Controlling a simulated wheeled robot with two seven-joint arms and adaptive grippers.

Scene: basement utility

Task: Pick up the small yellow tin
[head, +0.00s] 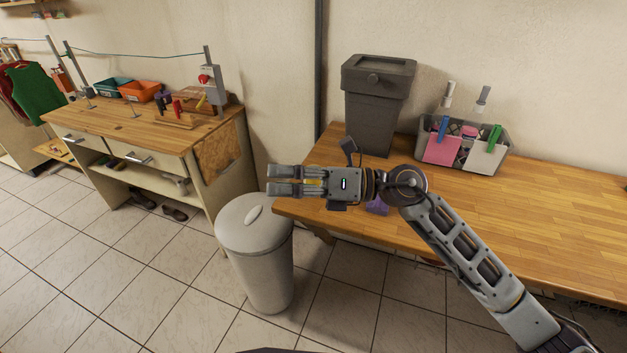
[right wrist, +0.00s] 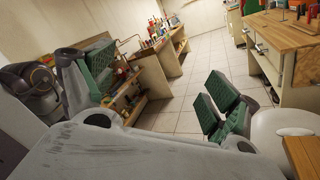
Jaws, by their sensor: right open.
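My right gripper (head: 270,180) reaches in from the right and points left, above the left end of the wooden table and close to the white bin. In the right wrist view its green-padded fingers (right wrist: 158,90) stand wide apart with nothing between them. I cannot clearly make out a small yellow tin in either view. A small yellow-orange patch shows at the gripper's fingers in the head view, but I cannot tell whether it is part of the gripper or something behind it. My left gripper is not in view.
The wooden table (head: 540,215) carries a dark grey bin (head: 375,110) and a grey caddy (head: 466,135). A purple item (head: 378,206) lies partly behind my arm. A white lidded bin (head: 262,265) stands on the floor, left of the table. A workbench (head: 130,135) with tools stands further left.

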